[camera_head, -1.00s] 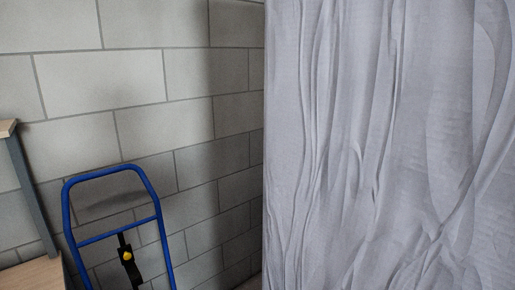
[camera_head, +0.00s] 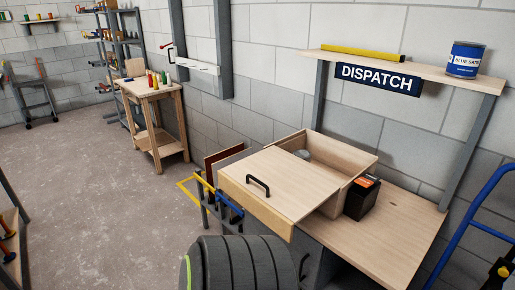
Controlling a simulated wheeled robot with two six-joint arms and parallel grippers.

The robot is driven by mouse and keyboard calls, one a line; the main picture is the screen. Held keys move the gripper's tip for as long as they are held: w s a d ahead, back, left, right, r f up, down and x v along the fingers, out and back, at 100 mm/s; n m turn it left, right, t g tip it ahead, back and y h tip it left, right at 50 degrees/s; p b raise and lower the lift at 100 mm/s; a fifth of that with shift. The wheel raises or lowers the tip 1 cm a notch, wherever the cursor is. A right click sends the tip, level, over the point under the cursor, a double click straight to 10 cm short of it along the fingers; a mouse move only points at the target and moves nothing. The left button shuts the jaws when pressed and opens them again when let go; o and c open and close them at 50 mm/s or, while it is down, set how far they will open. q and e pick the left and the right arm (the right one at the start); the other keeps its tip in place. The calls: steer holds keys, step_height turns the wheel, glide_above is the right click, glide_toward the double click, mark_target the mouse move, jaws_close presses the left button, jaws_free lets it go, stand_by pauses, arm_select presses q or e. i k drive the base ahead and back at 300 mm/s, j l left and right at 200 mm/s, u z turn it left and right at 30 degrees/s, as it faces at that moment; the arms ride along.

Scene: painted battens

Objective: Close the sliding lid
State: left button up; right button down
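The sliding lid (camera_head: 287,178) is a pale wooden panel with a black bar handle (camera_head: 258,185). It lies on top of a wooden box (camera_head: 349,160) on the bench and sticks out past the box toward the front left. The far right part of the box is uncovered, and a grey rounded object (camera_head: 303,154) shows inside. Neither of my grippers is in view.
The box stands on a wooden bench (camera_head: 393,215) under a DISPATCH shelf (camera_head: 415,73). A black-and-orange battery-like block (camera_head: 362,197) touches or nearly touches the box. A dark ribbed cylinder (camera_head: 240,268) fills the bottom foreground. Open concrete floor (camera_head: 85,190) lies at left.

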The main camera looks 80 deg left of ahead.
mark_target(278, 187)
steer(key=u, duration=2.35)
steer(key=i+l, duration=0.3)
